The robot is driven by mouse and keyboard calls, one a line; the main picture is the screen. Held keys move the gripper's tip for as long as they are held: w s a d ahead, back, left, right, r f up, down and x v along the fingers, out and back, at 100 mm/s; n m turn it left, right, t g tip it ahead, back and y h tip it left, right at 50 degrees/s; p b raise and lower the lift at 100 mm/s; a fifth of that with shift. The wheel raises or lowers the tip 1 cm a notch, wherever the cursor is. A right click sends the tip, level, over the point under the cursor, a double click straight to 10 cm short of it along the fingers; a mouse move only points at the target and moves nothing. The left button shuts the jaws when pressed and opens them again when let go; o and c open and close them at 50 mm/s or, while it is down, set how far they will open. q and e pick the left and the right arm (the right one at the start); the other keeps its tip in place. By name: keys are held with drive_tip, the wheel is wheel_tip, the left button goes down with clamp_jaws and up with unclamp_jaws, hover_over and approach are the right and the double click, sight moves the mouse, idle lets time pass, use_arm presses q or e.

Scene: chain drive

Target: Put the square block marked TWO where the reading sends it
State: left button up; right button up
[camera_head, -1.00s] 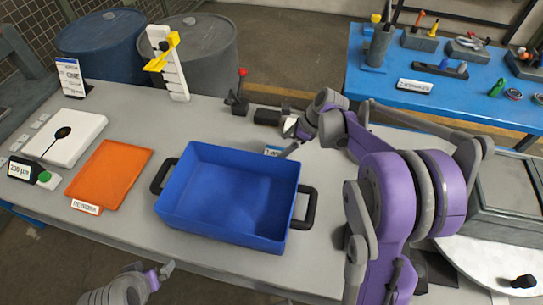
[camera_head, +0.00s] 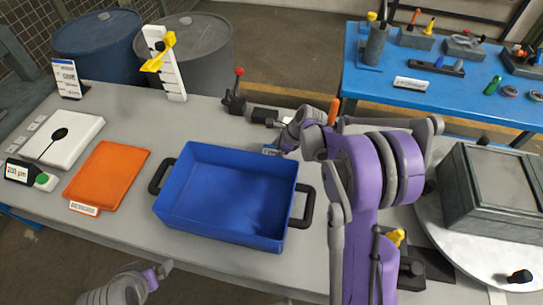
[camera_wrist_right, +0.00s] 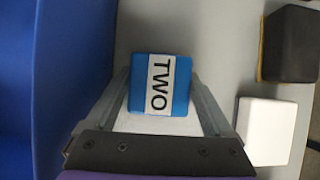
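The square block marked TWO (camera_wrist_right: 179,92) is blue with a white label. In the right wrist view it sits between the fingers of my right gripper (camera_wrist_right: 162,88), which stand close along its sides; I cannot tell whether they press on it. In the head view the block (camera_head: 270,150) is behind the blue bin, at the tip of my right gripper (camera_head: 281,147). A small display (camera_head: 19,172) at the left shows a reading in µm, seemingly 238, though blurred. My left gripper (camera_head: 163,271) is low at the front, away from the block; its fingers are unclear.
The open blue bin (camera_head: 178,222) with dark handles looks empty. An orange tray (camera_head: 107,175) with a label lies left of it, beside a white plate (camera_head: 85,128). A stepped white stand (camera_head: 172,85) is behind. White (camera_wrist_right: 266,130) and black blocks (camera_wrist_right: 290,45) are near my right gripper.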

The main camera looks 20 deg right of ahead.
clamp_jaws()
drive_tip(key=shift+r, duration=0.1)
